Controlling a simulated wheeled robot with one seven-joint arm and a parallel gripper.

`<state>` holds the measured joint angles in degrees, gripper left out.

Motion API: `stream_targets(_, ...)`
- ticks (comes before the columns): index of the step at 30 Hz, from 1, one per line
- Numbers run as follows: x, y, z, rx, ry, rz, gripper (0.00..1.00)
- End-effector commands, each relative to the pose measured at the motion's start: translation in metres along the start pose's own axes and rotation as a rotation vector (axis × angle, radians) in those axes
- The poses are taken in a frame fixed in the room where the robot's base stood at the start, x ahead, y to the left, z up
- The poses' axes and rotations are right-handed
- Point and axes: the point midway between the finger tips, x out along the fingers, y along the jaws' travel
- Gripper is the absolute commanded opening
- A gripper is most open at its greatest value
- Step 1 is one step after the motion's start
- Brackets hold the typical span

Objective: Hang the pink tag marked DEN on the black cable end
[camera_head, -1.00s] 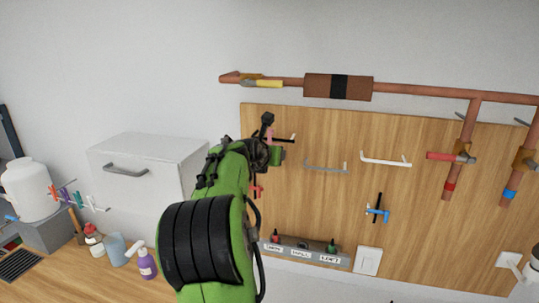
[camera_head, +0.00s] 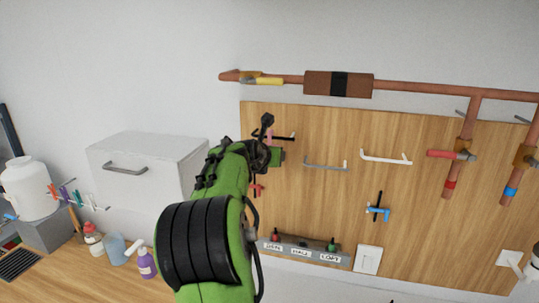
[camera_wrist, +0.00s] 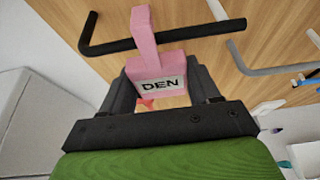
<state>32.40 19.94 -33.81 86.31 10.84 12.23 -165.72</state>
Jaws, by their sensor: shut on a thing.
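The pink tag marked DEN (camera_wrist: 155,82) sits between the fingers of my gripper (camera_wrist: 162,72) in the wrist view, its label facing the camera. Its narrow pink upper part crosses in front of the black cable end (camera_wrist: 108,47), a bent black bar on the board. I cannot tell whether the tag's opening is around the bar or only in front of it. In the head view my gripper (camera_head: 270,151) is at the board's upper left and mostly hides the tag. The black cable end (camera_head: 286,137) shows just right of it.
A grey bar (camera_head: 325,167) and a white bar (camera_head: 386,157) stick out to the right on the wooden board (camera_head: 420,225). A blue clip (camera_head: 377,211) is lower down. A copper pipe (camera_head: 420,91) runs above. A white cabinet (camera_head: 150,165) is left of my arm.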

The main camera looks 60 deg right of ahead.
Motion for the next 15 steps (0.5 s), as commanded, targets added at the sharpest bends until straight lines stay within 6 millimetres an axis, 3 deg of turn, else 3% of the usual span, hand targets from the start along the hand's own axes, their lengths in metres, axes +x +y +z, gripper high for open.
stream_targets(14, 0.0027, 0.0002, -0.0067, 0.000, 0.000, 0.000, 0.31)
stream_targets(15, 0.0027, 0.0001, -0.0066, 0.000, 0.000, 0.000, 0.64)
